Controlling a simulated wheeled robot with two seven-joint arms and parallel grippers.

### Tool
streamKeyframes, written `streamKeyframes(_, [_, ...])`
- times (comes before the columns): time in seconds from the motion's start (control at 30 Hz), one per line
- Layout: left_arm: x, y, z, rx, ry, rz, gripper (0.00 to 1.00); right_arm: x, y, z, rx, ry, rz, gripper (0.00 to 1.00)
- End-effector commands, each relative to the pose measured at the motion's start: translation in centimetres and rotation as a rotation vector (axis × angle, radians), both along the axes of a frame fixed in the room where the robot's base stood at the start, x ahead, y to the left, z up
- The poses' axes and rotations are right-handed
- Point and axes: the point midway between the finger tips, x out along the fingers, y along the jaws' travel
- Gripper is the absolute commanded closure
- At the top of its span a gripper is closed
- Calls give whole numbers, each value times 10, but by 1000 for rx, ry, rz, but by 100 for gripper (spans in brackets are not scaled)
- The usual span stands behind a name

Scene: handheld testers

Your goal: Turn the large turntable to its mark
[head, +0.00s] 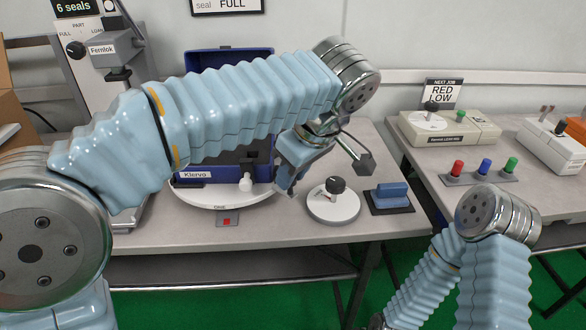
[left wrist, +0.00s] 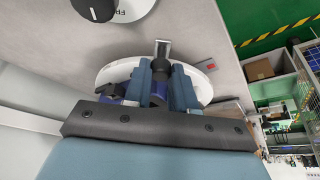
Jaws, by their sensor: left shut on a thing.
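The disc (left wrist: 108,73) and the red mark (left wrist: 211,67) also show in the left wrist view. My left gripper (head: 289,190) is at the disc's right edge. My right gripper is not visible.
Right of the large turntable stand a small white turntable with a black knob (head: 334,207) and a blue block on a black pad (head: 392,196). A grey press (head: 100,45) stands at the left. The right bench holds a tester (head: 448,130) and coloured buttons (head: 484,168).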

Motion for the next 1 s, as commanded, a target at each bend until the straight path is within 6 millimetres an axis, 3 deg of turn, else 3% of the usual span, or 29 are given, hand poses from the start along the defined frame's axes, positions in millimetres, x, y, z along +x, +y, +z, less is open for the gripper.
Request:
streamKeyframes(0.8, [1, 1, 0, -1, -1, 66, 100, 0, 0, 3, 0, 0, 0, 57])
streamKeyframes(0.83, [1, 1, 0, -1, -1, 66, 74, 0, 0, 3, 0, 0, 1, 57])
streamKeyframes(1.0, [1, 1, 0, -1, -1, 66, 50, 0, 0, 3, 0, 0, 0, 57])
